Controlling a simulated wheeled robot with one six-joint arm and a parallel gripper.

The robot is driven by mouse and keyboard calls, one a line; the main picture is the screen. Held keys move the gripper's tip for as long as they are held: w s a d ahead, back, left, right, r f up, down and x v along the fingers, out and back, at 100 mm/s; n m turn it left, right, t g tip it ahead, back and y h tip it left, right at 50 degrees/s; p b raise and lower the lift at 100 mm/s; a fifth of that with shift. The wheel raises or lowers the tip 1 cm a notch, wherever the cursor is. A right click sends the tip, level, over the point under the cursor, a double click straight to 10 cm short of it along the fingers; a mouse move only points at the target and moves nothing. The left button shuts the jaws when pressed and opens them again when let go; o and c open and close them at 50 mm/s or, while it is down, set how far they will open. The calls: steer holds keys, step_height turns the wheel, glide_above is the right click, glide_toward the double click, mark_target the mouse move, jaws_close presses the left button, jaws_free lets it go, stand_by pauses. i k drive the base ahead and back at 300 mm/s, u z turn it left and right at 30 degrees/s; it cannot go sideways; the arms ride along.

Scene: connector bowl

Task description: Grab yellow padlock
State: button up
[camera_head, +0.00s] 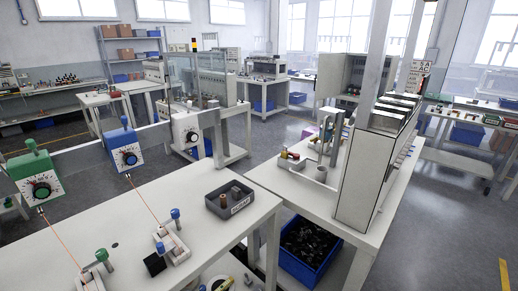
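I cannot clearly make out a yellow padlock in the head view. Small red and yellowish items (290,156) lie at the left end of the right-hand white table, too small to tell what they are. My gripper is not in view.
A near white table (130,212) bears a dark labelled tray (230,201) with small parts and posts with blue and green knobs. A green dial box (38,182) and a blue one (125,152) hang above it. A blue bin (303,262) sits under the right table. Grey floor (440,220) is open at right.

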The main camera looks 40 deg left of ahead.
mark_target(284, 154)
steer(key=u, duration=0.85)
steer(key=i, duration=1.05)
steer(key=u, duration=1.5)
steer(key=i, duration=0.35)
steer(key=u, duration=0.3)
